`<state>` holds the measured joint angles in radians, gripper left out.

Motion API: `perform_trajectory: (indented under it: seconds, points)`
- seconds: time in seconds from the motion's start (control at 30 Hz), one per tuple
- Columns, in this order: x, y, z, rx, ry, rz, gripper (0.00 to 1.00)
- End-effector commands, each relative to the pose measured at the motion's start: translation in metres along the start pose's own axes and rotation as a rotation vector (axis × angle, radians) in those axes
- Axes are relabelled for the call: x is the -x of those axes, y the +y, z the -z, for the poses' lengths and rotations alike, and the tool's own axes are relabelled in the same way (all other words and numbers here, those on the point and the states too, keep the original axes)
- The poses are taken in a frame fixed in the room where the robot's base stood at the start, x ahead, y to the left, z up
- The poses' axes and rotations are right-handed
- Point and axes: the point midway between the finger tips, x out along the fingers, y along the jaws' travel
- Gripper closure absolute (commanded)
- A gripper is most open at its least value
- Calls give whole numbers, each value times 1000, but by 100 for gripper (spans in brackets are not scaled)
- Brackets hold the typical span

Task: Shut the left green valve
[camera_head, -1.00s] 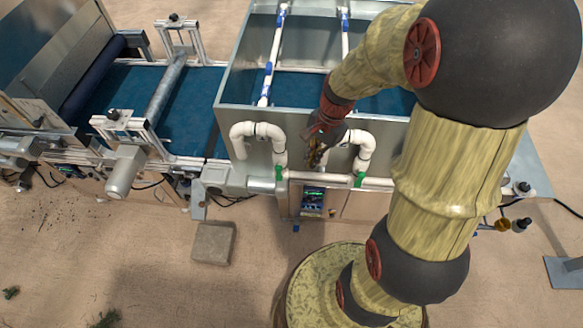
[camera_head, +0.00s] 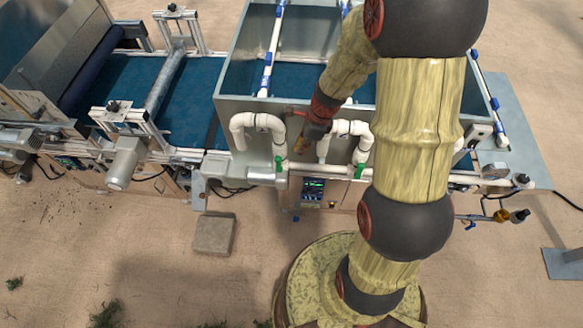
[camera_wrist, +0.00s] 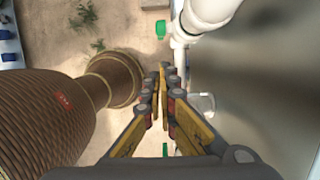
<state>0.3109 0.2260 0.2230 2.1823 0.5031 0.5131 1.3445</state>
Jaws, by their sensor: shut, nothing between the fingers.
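The left green valve (camera_head: 279,165) sits on the white pipe below the left pipe elbow, on the front of the grey tank. It also shows in the wrist view (camera_wrist: 160,28), beyond my fingertips near the top edge. A second green valve (camera_head: 360,171) sits on the same pipe line to the right. A bit of green at the bottom of the wrist view (camera_wrist: 165,150) is partly hidden by my fingers. My gripper (camera_head: 300,146) is shut and empty. It points down by the tank front, above and to the right of the left valve, apart from it.
White pipe elbows (camera_head: 258,122) stand on both sides of my gripper, close to it. The tank (camera_head: 228,108) wall lies behind. A control box with a lit screen (camera_head: 313,187) is below. A grey block (camera_head: 214,234) lies on the open floor.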

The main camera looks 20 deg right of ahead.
Motion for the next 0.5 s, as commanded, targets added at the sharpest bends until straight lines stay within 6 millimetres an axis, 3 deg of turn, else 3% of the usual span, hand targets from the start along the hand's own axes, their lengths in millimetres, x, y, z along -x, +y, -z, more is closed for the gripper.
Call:
perform_trajectory:
  seconds: [0.5]
  points:
    - [-104, 1, 0, 2, 1, -2, 100]
